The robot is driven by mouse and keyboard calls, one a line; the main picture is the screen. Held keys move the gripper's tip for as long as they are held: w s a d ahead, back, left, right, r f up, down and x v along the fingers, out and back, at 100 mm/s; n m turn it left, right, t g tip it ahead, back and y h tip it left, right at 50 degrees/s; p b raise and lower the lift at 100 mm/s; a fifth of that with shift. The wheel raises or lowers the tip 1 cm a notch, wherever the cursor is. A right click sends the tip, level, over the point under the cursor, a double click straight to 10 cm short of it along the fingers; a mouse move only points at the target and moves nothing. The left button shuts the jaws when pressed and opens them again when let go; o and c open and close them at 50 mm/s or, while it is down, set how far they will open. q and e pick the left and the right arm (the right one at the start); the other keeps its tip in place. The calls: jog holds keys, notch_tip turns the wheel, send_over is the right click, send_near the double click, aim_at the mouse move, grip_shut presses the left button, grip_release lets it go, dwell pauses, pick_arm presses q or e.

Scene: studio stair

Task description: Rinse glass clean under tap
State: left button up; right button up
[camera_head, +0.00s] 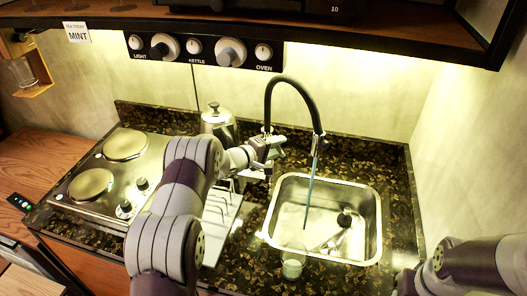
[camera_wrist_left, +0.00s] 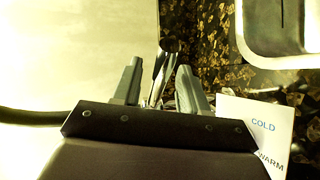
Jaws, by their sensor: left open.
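A clear glass (camera_head: 292,264) stands at the front left corner of the sink (camera_head: 373,222). The tap (camera_head: 270,98) has a black arched neck, and a thin bluish stream (camera_head: 310,190) runs from its spout into the sink. My left gripper (camera_head: 277,146) is at the tap's base, behind the sink's left corner. In the left wrist view, my left gripper (camera_wrist_left: 158,85) is open, with a chrome tap lever (camera_wrist_left: 163,65) between its fingers; I cannot tell whether they touch it. My right arm shows at the lower right, but its gripper is not in view.
A hob (camera_head: 92,185) with two plates is at the left. A metal kettle (camera_head: 216,121) stands behind my left arm. A white rack (camera_head: 222,222) lies left of the sink. A card marked COLD and WARM (camera_wrist_left: 255,128) is beside the lever. A dark-knobbed item (camera_head: 343,220) lies in the sink.

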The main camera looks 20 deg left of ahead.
pick_arm(q)
jog(key=b+v, duration=0.1)
jog(key=v, duration=0.9)
jog(key=shift+s+a, duration=0.15)
jog(key=shift+s, duration=0.1)
jog(key=s+d+m+g+y, duration=0.2)
jog(key=s+m+g, duration=0.1)
jog(key=s, duration=0.7)
jog(key=s+d+f+m+g+y, duration=0.1)
jog(key=s+d+m+g+y, duration=0.1)
jog(key=s, duration=0.8)
jog(key=s+d+m+g+y, duration=0.3)
jog(key=s+m+g, duration=0.3)
jog(key=s, duration=0.5)
jog(key=shift+f+g+y, duration=0.2)
jog(key=shift+g+y, duration=0.1)
jog(key=shift+y, duration=0.1)
